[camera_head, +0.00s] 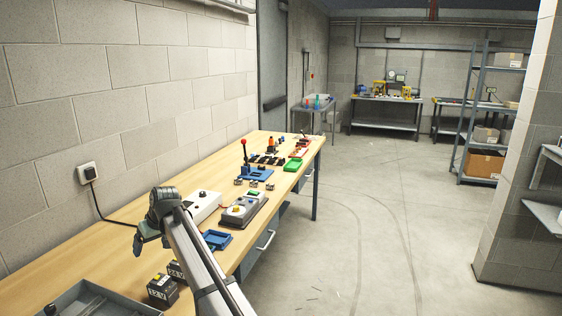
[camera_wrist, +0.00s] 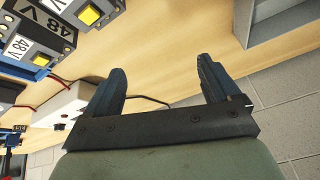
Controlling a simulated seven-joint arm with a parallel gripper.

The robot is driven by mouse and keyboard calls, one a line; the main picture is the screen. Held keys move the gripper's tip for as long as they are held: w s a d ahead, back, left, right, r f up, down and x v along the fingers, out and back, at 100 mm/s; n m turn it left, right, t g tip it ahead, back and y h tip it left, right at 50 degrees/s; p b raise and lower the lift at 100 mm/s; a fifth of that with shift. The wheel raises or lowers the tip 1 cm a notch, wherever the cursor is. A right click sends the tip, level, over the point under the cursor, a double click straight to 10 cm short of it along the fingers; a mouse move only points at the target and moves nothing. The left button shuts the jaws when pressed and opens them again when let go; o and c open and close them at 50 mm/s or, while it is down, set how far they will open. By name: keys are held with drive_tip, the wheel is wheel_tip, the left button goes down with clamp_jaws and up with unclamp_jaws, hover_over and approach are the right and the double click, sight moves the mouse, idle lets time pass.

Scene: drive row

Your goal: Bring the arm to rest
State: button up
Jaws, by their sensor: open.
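My gripper (camera_wrist: 160,66) is open in the wrist view. Its two dark blue fingers stand wide apart with nothing between them. Behind the gap are the wooden bench top and a dark cable, and the fingers look clear of both. In the head view my arm reaches up from the lower edge over the near part of the workbench (camera_head: 120,238).
A red-knobbed lever (camera_head: 243,143) stands farther back. The wall is left; open floor (camera_head: 350,240) is right.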

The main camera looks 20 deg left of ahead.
drive_tip(key=w+d+f+m+t+y, duration=0.2)
drive_tip(key=w+d, duration=0.7)
drive_tip(key=w, duration=0.1)
drive_tip(key=w+d+f+m+t+y, duration=0.1)
drive_tip(key=w+d+f+m+t, duration=0.1)
drive_tip(key=w+d, duration=0.75)
drive_tip(key=s+d+f+m+g+h, duration=0.2)
drive_tip(key=d+f+m+h, duration=0.2)
drive_tip(key=d+f, duration=2.05)
drive_tip(key=s+d+f+m+g+h, duration=0.1)
drive_tip(key=s+d+f+g+h, duration=0.1)
drive_tip(key=s+d+f, duration=0.8)
drive_tip(key=s+d+f+m+g+h, duration=0.1)
drive_tip(key=s+d+f+m+g, duration=0.1)
drive_tip(key=s+d+f, duration=0.75)
drive_tip(key=s+d+f+m+g, duration=0.1)
drive_tip(key=s+d+f, duration=0.1)
drive_tip(key=s+d, duration=0.4)
drive_tip(key=s+d+f+m+g+h, duration=0.1)
drive_tip(key=s+d, duration=0.4)
drive_tip(key=s, duration=0.8)
drive_tip(key=s+d+f+m+g, duration=0.1)
drive_tip(key=s+d+f+g, duration=0.2)
drive_tip(key=s, duration=0.6)
drive_tip(key=d+f, duration=0.2)
drive_tip(key=d, duration=0.1)
drive_tip(key=shift+s+d+h, duration=0.3)
drive_tip(key=shift+s+d, duration=0.05)
drive_tip(key=shift+s, duration=0.05)
